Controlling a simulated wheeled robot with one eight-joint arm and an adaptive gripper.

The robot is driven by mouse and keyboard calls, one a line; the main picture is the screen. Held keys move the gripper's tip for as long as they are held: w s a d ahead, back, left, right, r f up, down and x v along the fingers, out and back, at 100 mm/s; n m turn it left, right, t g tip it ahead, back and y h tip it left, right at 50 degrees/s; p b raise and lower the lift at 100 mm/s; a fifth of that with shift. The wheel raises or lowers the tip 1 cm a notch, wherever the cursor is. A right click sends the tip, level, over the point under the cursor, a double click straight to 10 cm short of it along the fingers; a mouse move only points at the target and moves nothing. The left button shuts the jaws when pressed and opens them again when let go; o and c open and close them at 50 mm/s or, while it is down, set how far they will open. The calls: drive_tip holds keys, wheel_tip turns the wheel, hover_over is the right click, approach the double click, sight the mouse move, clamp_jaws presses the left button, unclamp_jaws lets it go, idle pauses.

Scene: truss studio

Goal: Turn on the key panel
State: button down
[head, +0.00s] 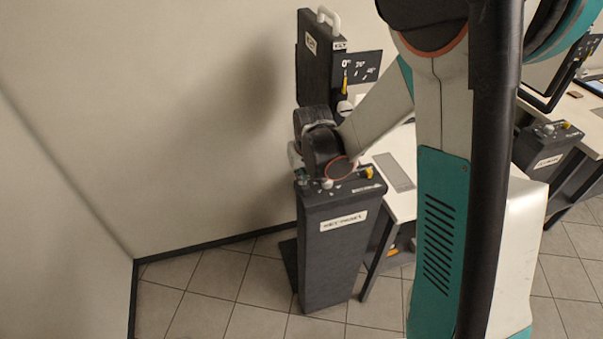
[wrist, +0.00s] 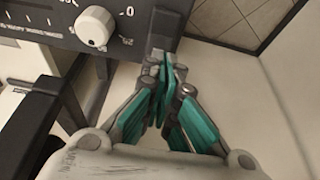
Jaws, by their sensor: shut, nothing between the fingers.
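The key panel (head: 338,245) is a dark pedestal with a white label on its front, standing near the wall in the head view. A white knob (head: 327,183) and a yellow part (head: 369,173) sit on its top. In the wrist view, the panel's dark face (wrist: 45,35) carries a large white knob (wrist: 95,27) with markings around it. My gripper (wrist: 165,65) has teal fingers closed together, with nothing seen between them. Its tips are at the panel's edge, right of the knob and apart from it. In the head view my arm hides part of the panel's top.
A dark upright case (head: 320,65) with a white handle stands behind the panel, with a dial plate (head: 360,66) beside it. A white table (head: 398,165) adjoins the panel on the right. Another dark pedestal (head: 545,150) stands farther right. Tiled floor (head: 215,285) is clear at the left.

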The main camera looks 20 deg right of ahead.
drive_tip(key=shift+w+f+g, duration=0.45)
drive_tip(key=shift+f+g, duration=0.1)
drive_tip(key=shift+g, duration=0.05)
drive_tip(key=shift+s, duration=0.1)
drive_tip(key=shift+s+r, duration=0.15)
drive_tip(key=shift+s+r, duration=0.25)
drive_tip(key=shift+s, duration=0.3)
drive_tip(key=w+p+v, duration=0.1)
drive_tip(key=p+v, duration=0.1)
drive_tip(key=v, duration=0.4)
drive_tip(key=w+p+v, duration=0.2)
drive_tip(key=v, duration=0.5)
drive_tip(key=shift+r+p, duration=0.35)
drive_tip(key=shift+r, duration=0.3)
